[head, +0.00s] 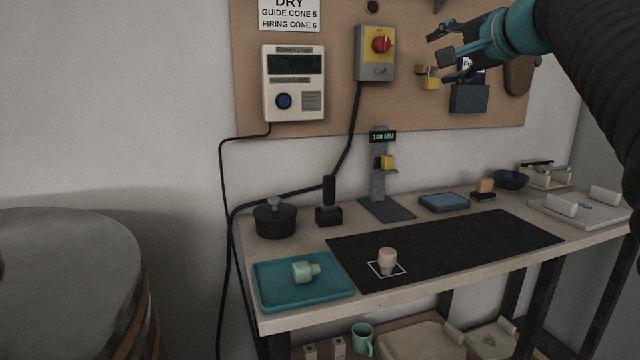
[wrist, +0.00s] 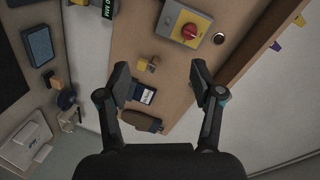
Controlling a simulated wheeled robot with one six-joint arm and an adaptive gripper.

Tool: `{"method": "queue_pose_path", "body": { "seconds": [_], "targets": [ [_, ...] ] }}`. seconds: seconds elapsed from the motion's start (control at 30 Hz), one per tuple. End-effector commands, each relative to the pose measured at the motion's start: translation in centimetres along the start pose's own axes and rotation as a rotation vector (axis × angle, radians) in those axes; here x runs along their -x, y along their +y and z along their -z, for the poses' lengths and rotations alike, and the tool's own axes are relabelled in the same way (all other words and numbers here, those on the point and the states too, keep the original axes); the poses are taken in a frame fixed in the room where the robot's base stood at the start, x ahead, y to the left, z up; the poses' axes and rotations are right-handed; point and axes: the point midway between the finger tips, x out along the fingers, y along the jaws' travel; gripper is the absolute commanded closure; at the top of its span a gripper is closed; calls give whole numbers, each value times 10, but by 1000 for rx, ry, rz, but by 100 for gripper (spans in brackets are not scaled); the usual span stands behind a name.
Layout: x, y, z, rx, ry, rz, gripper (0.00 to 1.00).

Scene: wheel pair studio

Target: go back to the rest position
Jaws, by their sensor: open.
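My gripper (head: 446,55) is raised at the upper right of the head view, in front of the pegboard. Its fingers are spread apart and nothing is between them. In the wrist view my gripper (wrist: 160,85) also shows open and empty, with the pegboard behind it. A small cream cup-like piece (head: 387,259) stands upright inside a white square outline on the black mat (head: 470,247). A pale green piece (head: 305,271) lies on its side on the teal tray (head: 275,296). My gripper is well above and apart from both.
The workbench (head: 420,290) carries a dark lidded pot (head: 275,219), a height gauge (head: 379,180), a blue sponge-like block (head: 444,202) and a dark blue bowl (head: 511,179). A controller box (head: 294,84) and a red-knob switch (head: 376,52) hang on the board (head: 340,105). A round drum (head: 65,260) stands left.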

Motion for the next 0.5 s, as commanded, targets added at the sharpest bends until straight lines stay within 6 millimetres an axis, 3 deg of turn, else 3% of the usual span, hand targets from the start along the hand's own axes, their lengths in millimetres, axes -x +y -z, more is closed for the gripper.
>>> {"method": "queue_pose_path", "body": {
  "seconds": [0.27,0.37,0.5],
  "targets": [
    [-11,85,-19,116,-41,-194,34],
    [-7,128,-40,187,-82,-292,34],
    [10,200,-88,325,-182,-450,34]
  ]
}}
